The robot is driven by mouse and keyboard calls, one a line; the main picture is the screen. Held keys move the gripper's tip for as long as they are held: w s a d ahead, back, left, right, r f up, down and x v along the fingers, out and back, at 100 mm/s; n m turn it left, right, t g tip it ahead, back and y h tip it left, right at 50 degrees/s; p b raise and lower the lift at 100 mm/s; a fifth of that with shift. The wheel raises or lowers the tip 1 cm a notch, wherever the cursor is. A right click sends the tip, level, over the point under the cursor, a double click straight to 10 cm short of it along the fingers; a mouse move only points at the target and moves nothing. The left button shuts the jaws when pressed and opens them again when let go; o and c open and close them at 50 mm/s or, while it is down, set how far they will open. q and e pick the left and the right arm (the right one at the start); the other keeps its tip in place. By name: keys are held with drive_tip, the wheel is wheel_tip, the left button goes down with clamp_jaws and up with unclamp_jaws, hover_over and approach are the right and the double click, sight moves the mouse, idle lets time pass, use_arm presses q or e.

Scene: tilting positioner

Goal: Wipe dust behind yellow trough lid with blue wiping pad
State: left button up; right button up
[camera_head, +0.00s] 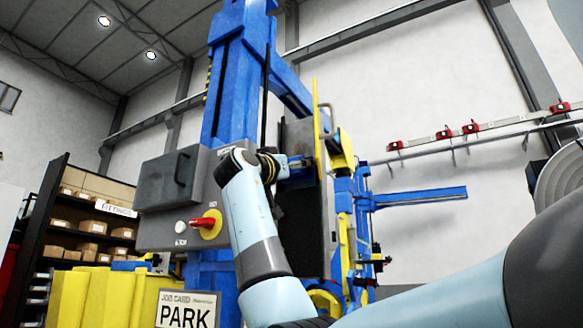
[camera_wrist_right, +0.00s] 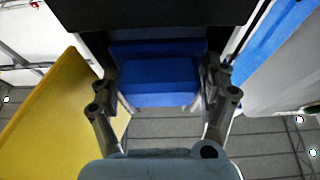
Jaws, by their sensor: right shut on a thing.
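The blue wiping pad (camera_wrist_right: 155,78) is between the fingers of my right gripper (camera_wrist_right: 160,82), which is shut on it. In the wrist view the pad's far edge meets or lies just before a dark surface (camera_wrist_right: 140,15); I cannot tell whether they touch. The yellow trough lid (camera_head: 317,115) stands upright, seen nearly edge-on in the head view. It is the yellow panel (camera_wrist_right: 50,110) left of my gripper in the wrist view. In the head view my right gripper (camera_head: 303,163) is at the dark panel beside the lid. No dust can be made out. My left gripper is out of view.
A grey control box (camera_head: 165,215) with a red and yellow switch (camera_head: 207,223) stands left of my forearm. The blue column (camera_head: 238,75) rises behind. A handle (camera_head: 328,120) sticks out on the lid's right. Shelves with cartons (camera_head: 85,225) stand at left.

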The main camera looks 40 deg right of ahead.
sight(300, 130)
drive_tip(key=shift+w+d, duration=0.15)
drive_tip(key=shift+d, duration=0.35)
drive_tip(key=shift+a+r+p, duration=0.15)
drive_tip(key=shift+r+p, duration=0.9)
drive_tip(key=shift+r, duration=0.9)
drive_tip(key=shift+r+p, duration=1.95)
drive_tip(key=shift+r, duration=1.2)
drive_tip(key=shift+d+r, duration=0.2)
drive_tip(key=shift+r, duration=0.4)
drive_tip(key=shift+f+b, duration=4.8)
drive_tip(key=shift+f, duration=1.05)
drive_tip(key=shift+r, duration=0.1)
